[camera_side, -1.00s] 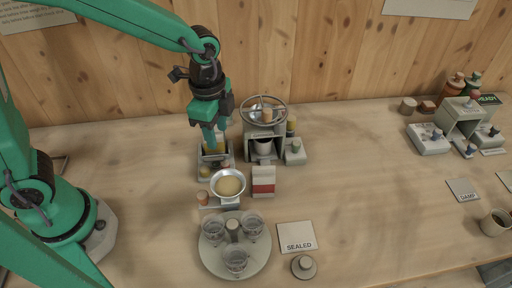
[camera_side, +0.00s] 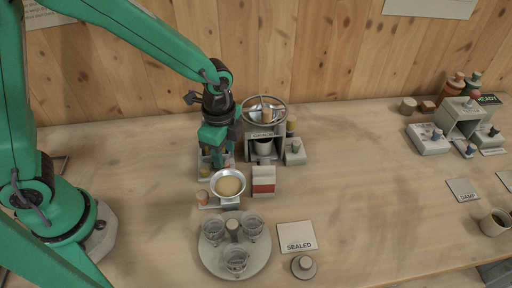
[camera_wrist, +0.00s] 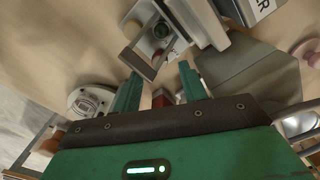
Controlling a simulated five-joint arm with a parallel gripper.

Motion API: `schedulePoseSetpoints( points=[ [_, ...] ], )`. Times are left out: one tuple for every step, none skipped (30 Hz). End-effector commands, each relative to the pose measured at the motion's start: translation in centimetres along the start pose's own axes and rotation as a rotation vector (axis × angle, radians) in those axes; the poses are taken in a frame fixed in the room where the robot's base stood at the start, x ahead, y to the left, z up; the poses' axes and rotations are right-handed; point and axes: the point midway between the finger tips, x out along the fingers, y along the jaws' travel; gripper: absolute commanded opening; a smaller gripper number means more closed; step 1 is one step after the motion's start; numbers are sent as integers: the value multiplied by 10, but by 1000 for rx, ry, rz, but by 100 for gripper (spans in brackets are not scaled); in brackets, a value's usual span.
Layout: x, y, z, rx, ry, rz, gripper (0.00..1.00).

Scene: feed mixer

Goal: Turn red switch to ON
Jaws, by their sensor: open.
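A small red piece (camera_wrist: 160,99), which looks like the red switch, shows between the fingers of my gripper (camera_wrist: 157,82) in the wrist view. My gripper is open, with one green finger on each side of it. I cannot tell whether a finger touches it, and its ON or OFF marks are not readable. In the side view my gripper (camera_side: 215,162) points down over a small grey unit (camera_side: 203,177) left of the wheel-topped machine. The fingers hide most of that unit there.
A metal bowl of yellowish feed (camera_side: 228,185) stands just in front of the unit. The machine with a handwheel (camera_side: 264,148) is close on the right. A red-and-white carton (camera_side: 263,182) and a round tray with glass cups (camera_side: 234,263) are nearer the front.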

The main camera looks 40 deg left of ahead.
Motion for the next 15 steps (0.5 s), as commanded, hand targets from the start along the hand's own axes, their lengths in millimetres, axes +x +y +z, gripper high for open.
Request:
schedulePoseSetpoints(
  points=[
    [7,1,1,0,-2,3,43],
    [11,1,0,0,-2,3,43],
    [15,1,0,0,-2,3,43],
    [17,0,0,0,-2,2,43],
    [20,0,0,0,-2,2,43],
    [23,0,0,0,-2,3,43],
    [25,1,0,0,-2,3,43],
    [27,0,0,0,-1,2,43],
    [29,0,0,0,-1,1,43],
    [30,0,0,0,-1,1,43],
    [31,0,0,0,-1,1,43],
    [32,0,0,0,-1,1,43],
    [32,0,0,0,-1,1,43],
    [32,0,0,0,-1,1,43],
    [32,0,0,0,0,1,43]
  ],
)
